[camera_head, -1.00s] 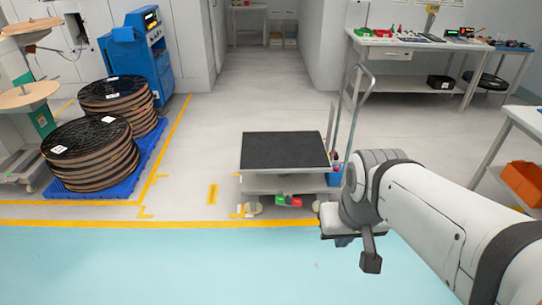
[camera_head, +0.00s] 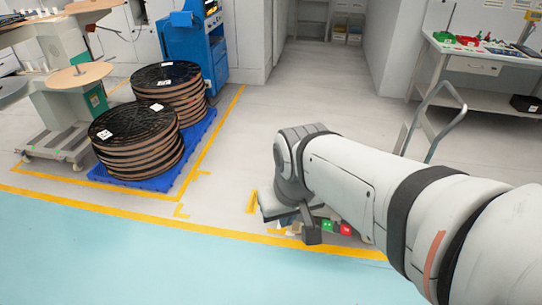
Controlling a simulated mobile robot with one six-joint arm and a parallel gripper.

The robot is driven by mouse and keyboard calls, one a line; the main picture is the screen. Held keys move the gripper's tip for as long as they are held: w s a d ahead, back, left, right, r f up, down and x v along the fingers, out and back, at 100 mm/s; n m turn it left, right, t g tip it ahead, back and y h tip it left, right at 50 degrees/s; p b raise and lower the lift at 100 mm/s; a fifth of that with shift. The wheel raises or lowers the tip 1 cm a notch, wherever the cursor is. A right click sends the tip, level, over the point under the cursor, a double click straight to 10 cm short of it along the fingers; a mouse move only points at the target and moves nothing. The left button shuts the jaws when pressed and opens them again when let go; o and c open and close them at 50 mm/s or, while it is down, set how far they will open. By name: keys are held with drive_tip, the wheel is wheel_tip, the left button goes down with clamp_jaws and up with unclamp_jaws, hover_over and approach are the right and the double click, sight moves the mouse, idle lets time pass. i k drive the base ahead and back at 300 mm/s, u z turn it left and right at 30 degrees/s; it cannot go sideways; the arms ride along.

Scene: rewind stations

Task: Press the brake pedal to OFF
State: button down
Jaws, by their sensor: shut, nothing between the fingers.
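The brake pedal shows as a green part (camera_head: 327,225) and a red part (camera_head: 346,229) low at the cart's near edge, just right of my gripper (camera_head: 311,237). Both are small, and their markings are too small to read. My gripper is shut and empty, pointing down, left of the green part in the picture. I cannot tell how far it is above the floor or whether it touches anything. My arm hides the cart's deck and most of its body. The cart's bent metal handle (camera_head: 434,113) rises behind my arm.
Several dark reels (camera_head: 137,145) stand on a blue pallet (camera_head: 160,181) at left, with a winding machine and a blue cabinet (camera_head: 190,62) behind. Yellow lines mark the floor. A workbench (camera_head: 490,54) is at back right. The near turquoise floor (camera_head: 100,250) is clear.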

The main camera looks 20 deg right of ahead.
sight(327, 225)
drive_tip(key=z, duration=0.1)
drive_tip(key=i, duration=1.35)
drive_tip(key=z, duration=0.8)
drive_tip(key=k, duration=0.85)
drive_tip(key=z, duration=0.15)
drive_tip(key=i, duration=0.95)
drive_tip(key=u, duration=0.05)
